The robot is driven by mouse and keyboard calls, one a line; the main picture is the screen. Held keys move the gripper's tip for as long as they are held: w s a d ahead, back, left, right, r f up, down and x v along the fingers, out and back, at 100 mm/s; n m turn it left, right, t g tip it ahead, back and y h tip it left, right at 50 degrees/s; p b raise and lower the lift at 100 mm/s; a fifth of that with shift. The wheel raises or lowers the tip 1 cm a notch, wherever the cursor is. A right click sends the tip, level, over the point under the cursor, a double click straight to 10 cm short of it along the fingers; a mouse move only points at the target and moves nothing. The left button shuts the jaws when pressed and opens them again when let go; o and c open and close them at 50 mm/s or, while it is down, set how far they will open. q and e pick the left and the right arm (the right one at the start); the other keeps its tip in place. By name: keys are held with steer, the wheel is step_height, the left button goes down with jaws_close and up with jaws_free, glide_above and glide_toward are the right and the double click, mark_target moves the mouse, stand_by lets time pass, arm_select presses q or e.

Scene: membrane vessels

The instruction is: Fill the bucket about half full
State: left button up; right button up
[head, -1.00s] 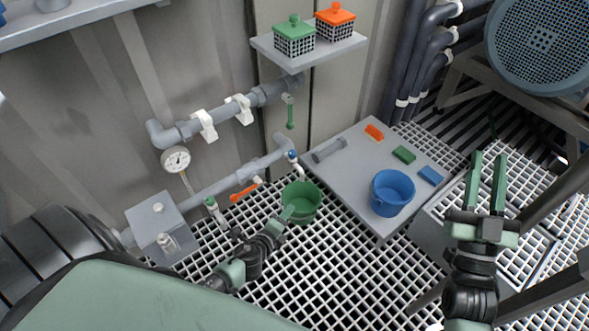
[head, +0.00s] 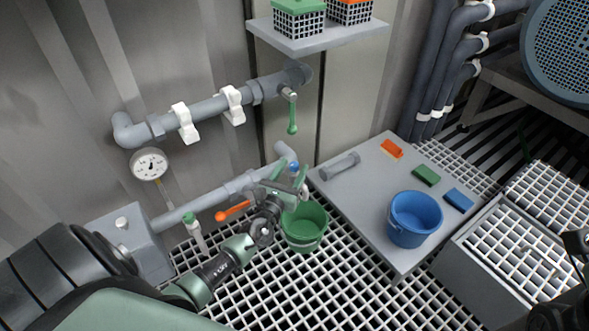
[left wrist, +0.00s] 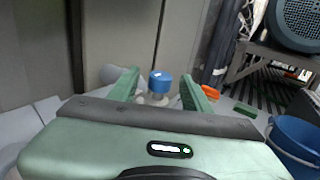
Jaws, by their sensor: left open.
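A green bucket (head: 304,226) stands upright on the grating below the tap at the end of the low grey pipe; I cannot tell whether it holds water. The tap has a blue knob (head: 294,167), which also shows in the left wrist view (left wrist: 160,82). My left gripper (head: 288,175) is open at the tap, above the bucket's rim. In the left wrist view the knob appears between its two green fingers, with gaps on both sides; the tap's spout is mostly hidden. My right gripper's fingers do not show; only dark parts of that arm are at the right edge.
An orange-handled valve (head: 233,211), a green-topped valve (head: 190,218) and a hanging green lever (head: 292,118) are near the pipes. A gauge (head: 149,163) is at left.

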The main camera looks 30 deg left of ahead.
arm_select(q)
steer(key=shift+w+a, duration=0.1)
steer(key=shift+w, duration=0.65)
jaws_close()
